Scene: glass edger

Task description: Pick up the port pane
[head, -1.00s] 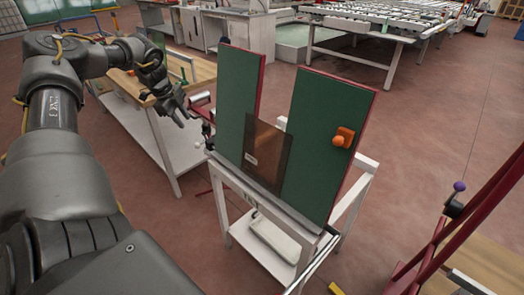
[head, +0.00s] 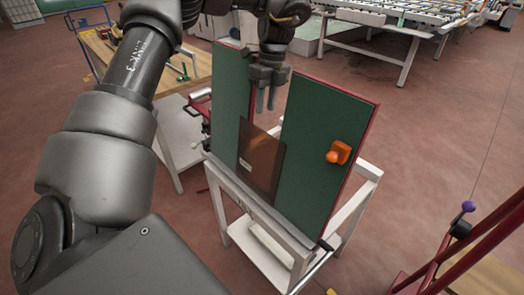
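The pane (head: 262,165) is a brown, tinted, see-through sheet with a small white label. It leans between two upright green boards on a white stand. My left gripper (head: 264,103) hangs just above the pane's top edge, fingers pointing down. Its two fingers are apart and nothing shows between them; I cannot tell whether they touch the pane. My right gripper is not in view.
The left green board (head: 226,105) and right green board (head: 322,150) flank the pane closely. An orange knob-like piece (head: 338,153) sits on the right board. A wooden workbench (head: 185,75) stands behind left. A red frame (head: 480,235) is at right. Open floor lies right of the stand.

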